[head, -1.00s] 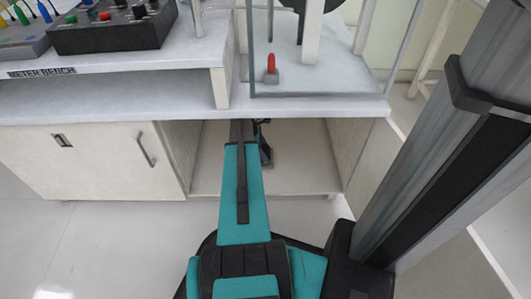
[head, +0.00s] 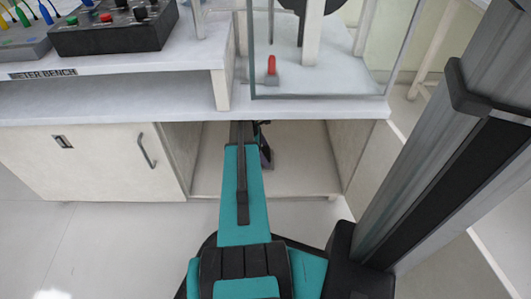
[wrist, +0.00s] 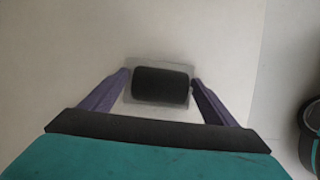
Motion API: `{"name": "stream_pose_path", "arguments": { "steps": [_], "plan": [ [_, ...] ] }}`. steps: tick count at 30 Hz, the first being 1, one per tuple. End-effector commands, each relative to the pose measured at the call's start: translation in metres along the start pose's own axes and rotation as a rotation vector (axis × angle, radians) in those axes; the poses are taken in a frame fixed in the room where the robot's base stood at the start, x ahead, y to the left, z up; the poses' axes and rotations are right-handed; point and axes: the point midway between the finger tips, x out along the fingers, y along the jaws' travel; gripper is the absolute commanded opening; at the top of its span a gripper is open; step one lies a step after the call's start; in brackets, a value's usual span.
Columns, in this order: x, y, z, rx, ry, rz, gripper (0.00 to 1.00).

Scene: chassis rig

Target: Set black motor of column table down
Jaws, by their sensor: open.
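The black motor (wrist: 161,85) is a dark cylinder on a grey square base (wrist: 160,66). In the wrist view it rests on a pale flat surface (wrist: 60,60), lying between the fingers of my gripper (wrist: 160,84). The fingers are open, one on each side of the motor, with the tips close to its ends. In the head view my arm reaches into the open bay (head: 300,165) under the bench. My gripper is mostly hidden there beneath the bench top, and I cannot make out the motor.
The bench top (head: 120,98) overhangs the bay. A closed cabinet door (head: 75,165) stands to the left, and a side panel (head: 355,150) bounds the bay on the right. A glass case with a red lever (head: 271,65) and a black control box (head: 112,32) stand above.

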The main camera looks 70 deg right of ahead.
Motion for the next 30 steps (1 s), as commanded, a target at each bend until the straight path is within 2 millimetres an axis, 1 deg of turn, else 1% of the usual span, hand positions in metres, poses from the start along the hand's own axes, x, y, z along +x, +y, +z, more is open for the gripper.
{"name": "stream_pose_path", "arguments": {
  "steps": [1,12,15,20,30],
  "plan": [
    [-0.007,0.0,0.001,0.0,0.0,0.001,0.81],
    [-0.054,0.0,0.001,0.0,0.0,0.001,0.81],
    [-0.064,0.0,0.001,0.0,0.0,0.0,0.81],
    [-0.072,0.0,0.0,0.0,0.0,0.0,0.81],
    [-0.072,0.0,0.0,0.0,0.0,0.0,0.81]
  ]
}}
